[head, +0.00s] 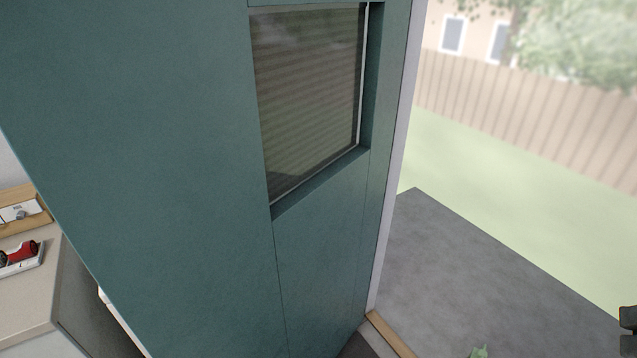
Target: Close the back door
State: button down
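The back door (180,160) is a teal panel with a window (308,100) in its upper part. It fills the left and middle of the head view and stands open. The doorway to its right shows the outside. No handle shows on the visible part of the door. A small dark piece (628,330) at the lower right edge may be part of my gripper, but too little of it shows to tell. It is apart from the door in the picture.
A counter (25,300) with a red item (18,255) and a wooden tray (22,205) stands at the left, partly hidden by the door. Outside lie a grey slab (470,270), grass (520,195) and a wooden fence (530,120). A wooden threshold (388,335) shows at the bottom.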

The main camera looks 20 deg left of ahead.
aim_at(203, 162)
jog(key=i+j+u, duration=0.1)
jog(key=u, duration=0.35)
jog(key=i+j+u, duration=0.1)
jog(key=u, duration=0.4)
jog(key=i+u, duration=0.1)
jog(key=u, duration=0.35)
jog(key=j+u, duration=0.8)
jog(key=u, duration=0.2)
